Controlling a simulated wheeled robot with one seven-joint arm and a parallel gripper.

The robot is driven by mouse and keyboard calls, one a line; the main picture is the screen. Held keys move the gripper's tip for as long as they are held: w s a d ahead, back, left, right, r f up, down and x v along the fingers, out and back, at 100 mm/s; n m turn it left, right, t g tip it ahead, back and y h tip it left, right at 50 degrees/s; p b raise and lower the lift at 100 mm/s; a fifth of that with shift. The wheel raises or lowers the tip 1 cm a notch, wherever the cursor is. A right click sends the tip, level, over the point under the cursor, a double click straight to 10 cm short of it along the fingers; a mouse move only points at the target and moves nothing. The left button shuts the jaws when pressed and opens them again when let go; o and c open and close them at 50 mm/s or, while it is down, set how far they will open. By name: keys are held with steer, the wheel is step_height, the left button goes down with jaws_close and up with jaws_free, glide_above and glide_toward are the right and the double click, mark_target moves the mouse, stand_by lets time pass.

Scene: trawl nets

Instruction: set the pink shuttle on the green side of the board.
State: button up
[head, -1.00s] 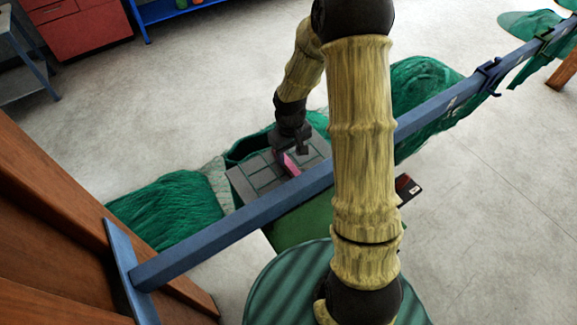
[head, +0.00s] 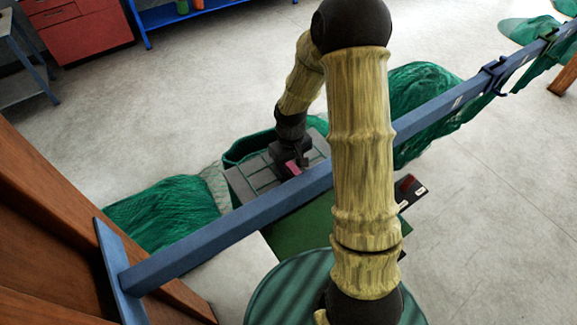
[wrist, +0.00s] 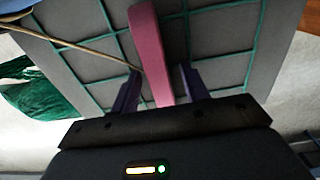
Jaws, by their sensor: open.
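The pink shuttle (head: 292,167) lies on a grey panel (head: 243,187) crossed by green lines. In the wrist view the shuttle (wrist: 150,45) runs lengthwise from the top edge down between my fingers. My gripper (wrist: 159,72) is open, with one dark finger on each side of the shuttle and a visible gap on both sides. In the head view my gripper (head: 295,160) is low over the shuttle and partly hides it. A plain green surface (head: 300,232) lies nearer, beyond the blue rail from the grey panel; the rail hides where they meet.
The blue rail (head: 235,222) crosses the scene diagonally in front of the panel. Green nets (head: 160,210) lie on either side. A dark item with a red patch (head: 408,188) sits right of my arm. In the wrist view a thin tan cord or rod (wrist: 75,45) reaches toward the left finger.

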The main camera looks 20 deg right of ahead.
mark_target(290, 164)
jaws_close()
steer(key=shift+w+r, duration=0.1)
step_height(290, 164, up, 18)
steer(key=b, duration=0.3)
stand_by(0.7)
